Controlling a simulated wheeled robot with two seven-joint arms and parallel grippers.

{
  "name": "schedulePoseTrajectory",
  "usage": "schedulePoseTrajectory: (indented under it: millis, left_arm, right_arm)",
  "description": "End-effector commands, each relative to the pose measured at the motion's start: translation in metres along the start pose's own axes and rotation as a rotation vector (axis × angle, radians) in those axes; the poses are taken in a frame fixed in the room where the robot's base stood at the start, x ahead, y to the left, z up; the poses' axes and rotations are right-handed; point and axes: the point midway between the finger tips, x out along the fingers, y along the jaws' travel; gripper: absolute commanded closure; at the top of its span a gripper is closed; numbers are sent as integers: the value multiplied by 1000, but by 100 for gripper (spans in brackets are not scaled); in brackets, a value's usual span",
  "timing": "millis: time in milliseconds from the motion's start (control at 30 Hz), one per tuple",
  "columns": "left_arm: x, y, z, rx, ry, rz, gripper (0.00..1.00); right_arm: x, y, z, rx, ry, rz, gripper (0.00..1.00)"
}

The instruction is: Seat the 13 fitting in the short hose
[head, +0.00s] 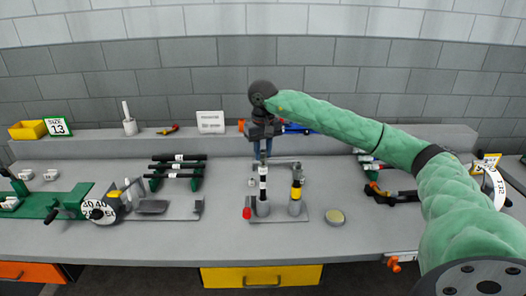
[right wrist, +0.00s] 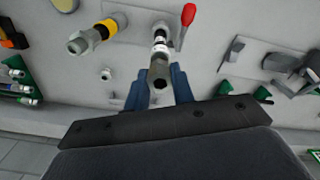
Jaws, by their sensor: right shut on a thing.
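My right gripper (head: 263,155) points down over the bench, its blue fingers shut on a grey metal hex fitting. In the right wrist view the fitting (right wrist: 160,73) sits between the two fingers (right wrist: 159,92). Directly below it, in line with it, a black hose with white bands (head: 263,183) stands upright in a grey holder; it also shows in the right wrist view (right wrist: 160,42). Whether the fitting touches or enters the hose I cannot tell. The size 13 sign (head: 58,127) stands at the back left. My left gripper is out of view.
A round dish (head: 335,217) lies to the right. A green machine (head: 60,200) and hose rack (head: 175,172) stand left.

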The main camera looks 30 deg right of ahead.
Motion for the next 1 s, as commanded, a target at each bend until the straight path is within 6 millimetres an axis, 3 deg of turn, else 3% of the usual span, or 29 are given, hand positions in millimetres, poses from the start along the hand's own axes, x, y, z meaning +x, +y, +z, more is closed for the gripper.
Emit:
schedulePoseTrajectory:
  millis: [700,733,833,1000]
  left_arm:
    - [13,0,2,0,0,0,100]
    - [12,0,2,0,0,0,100]
    - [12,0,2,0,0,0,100]
    - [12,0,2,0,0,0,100]
  right_arm:
    - [15,0,0,0,0,0,98]
    - [14,0,0,0,0,0,72]
    - [14,0,0,0,0,0,52]
    - [14,0,0,0,0,0,50]
